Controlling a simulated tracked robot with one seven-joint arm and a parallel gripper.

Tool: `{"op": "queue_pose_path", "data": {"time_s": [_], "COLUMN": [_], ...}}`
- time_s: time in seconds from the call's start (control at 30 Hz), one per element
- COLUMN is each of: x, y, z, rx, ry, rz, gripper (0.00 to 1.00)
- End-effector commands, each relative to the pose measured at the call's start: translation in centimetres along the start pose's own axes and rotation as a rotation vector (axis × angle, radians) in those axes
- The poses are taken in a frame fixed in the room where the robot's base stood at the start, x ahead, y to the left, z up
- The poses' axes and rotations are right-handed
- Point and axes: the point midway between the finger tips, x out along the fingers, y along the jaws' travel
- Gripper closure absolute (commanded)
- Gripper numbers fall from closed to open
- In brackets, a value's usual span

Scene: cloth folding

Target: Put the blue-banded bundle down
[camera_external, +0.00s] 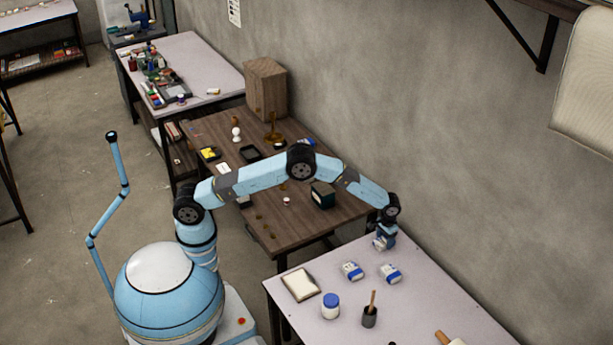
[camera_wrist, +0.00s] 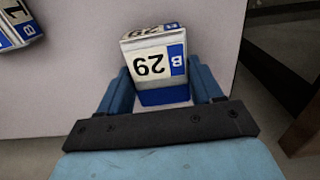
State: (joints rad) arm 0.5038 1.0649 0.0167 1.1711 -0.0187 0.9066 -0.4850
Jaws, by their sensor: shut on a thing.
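My gripper (camera_wrist: 162,84) is shut on a white bundle (camera_wrist: 152,62) with a blue band, a "29" and a "B" on its face, in the wrist view. One finger is on each side of it. In the external view my gripper (camera_external: 384,240) is over the far edge area of the pale table (camera_external: 440,290), with a bit of the white bundle (camera_external: 379,245) showing below. I cannot tell whether the bundle touches the table. Two other white and blue bundles, a left one (camera_external: 352,271) and a right one (camera_external: 391,273), lie nearer the camera.
Another blue-marked bundle (camera_wrist: 18,28) shows at the wrist view's upper left. A pale square board (camera_external: 301,285), a blue-lidded jar (camera_external: 330,306) and a dark pot with a stick (camera_external: 370,316) stand on the table. The wall (camera_external: 460,190) is close behind. Bare tabletop lies right of the bundles.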

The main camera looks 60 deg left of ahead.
Motion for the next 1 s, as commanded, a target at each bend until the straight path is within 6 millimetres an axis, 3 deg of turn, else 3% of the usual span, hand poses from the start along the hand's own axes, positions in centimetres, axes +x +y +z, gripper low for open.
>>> {"op": "queue_pose_path", "data": {"time_s": [0.27,0.3,0.57,0.87,1.0], "x": [0.1,0.1,0.1,-0.2,-1.6], "y": [0.0,0.0,0.0,0.0,0.0], "z": [0.0,0.0,0.0,0.0,-0.1], "rx": [0.000,0.000,0.000,0.000,0.000], "ry": [0.001,0.000,0.000,0.001,0.002], "rz": [0.000,0.000,0.000,0.001,0.001], "gripper": [0.66,0.34,0.09,0.09,0.09]}}
